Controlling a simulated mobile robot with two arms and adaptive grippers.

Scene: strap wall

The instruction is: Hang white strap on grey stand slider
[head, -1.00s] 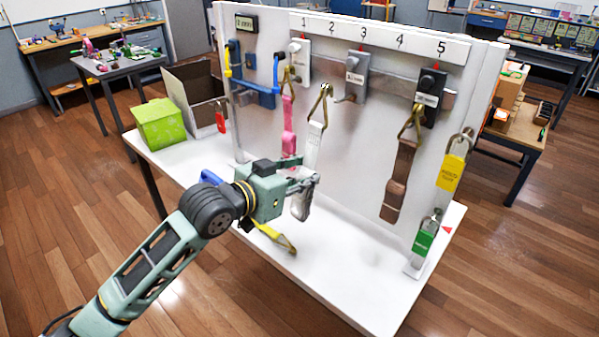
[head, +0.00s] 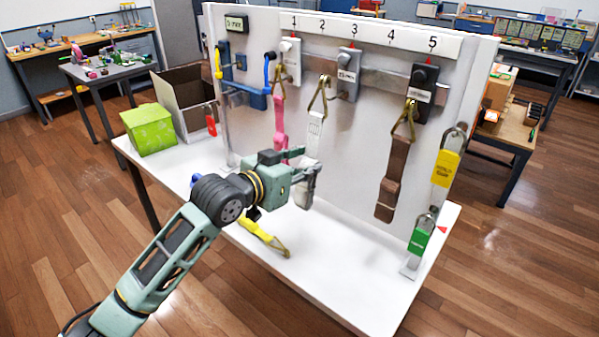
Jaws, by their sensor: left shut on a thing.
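The white strap (head: 314,135) hangs upright in front of the board, with a brass triangular ring (head: 318,98) at its top. My left gripper (head: 312,166) is shut on the strap's lower part, and its fingers hide some of it. The grey slider (head: 348,76) sits on the board's rail under number 3, with a small hook at its lower left. The ring is just left of that hook in the picture; I cannot tell whether they touch. My right gripper is not in view.
A pink strap (head: 280,122) hangs left under a white slider (head: 290,62). A brown strap (head: 391,180) hangs right under a black slider (head: 421,92). A yellow strap (head: 262,237) lies on the white table (head: 330,270). Padlocks hang on the board's right edge (head: 446,168).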

